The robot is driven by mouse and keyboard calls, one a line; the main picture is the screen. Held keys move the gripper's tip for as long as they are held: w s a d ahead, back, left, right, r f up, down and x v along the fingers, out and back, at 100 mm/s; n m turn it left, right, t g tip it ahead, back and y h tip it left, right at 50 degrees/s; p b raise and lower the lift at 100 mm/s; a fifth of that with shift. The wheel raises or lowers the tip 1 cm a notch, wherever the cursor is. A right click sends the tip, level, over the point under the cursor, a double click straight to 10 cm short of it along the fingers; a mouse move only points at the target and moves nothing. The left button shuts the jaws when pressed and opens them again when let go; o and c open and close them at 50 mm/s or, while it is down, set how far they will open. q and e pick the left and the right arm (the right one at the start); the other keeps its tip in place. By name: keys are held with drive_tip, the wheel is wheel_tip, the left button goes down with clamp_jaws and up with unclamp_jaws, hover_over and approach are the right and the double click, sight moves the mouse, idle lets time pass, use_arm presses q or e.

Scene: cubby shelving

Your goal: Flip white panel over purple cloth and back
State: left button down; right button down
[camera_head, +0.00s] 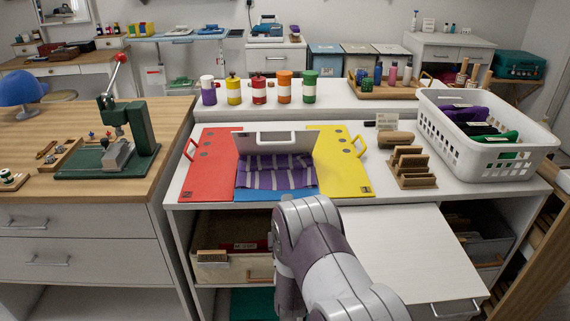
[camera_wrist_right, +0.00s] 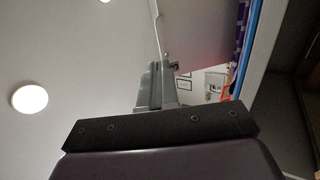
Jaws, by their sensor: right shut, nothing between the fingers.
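The white panel (camera_head: 244,143) with a handle at its top stands raised at the back of the folding board, between the red panel (camera_head: 206,160) and the yellow panel (camera_head: 345,165). The purple cloth (camera_head: 275,172), striped with pale bands, lies in front of it on the blue panel (camera_head: 275,195). My right arm rises from the bottom in front of the board. Its gripper (camera_wrist_right: 155,85) shows in the right wrist view, shut and empty; the arm hides it in the head view. A blue edge (camera_wrist_right: 258,40) shows beside it, with a sliver of purple. My left gripper is out of view.
A white basket (camera_head: 485,150) with cloths stands at the right, beside a wooden rack (camera_head: 411,168). Several colored jars (camera_head: 259,90) line the back ledge. A green press (camera_head: 140,135) stands on the left table. A pale flap (camera_head: 415,250) sticks out below the board.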

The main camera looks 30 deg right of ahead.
drive_tip(key=p+x, duration=0.1)
drive_tip(key=x, duration=1.2)
drive_tip(key=shift+w+r, duration=0.1)
drive_tip(key=shift+r, duration=0.05)
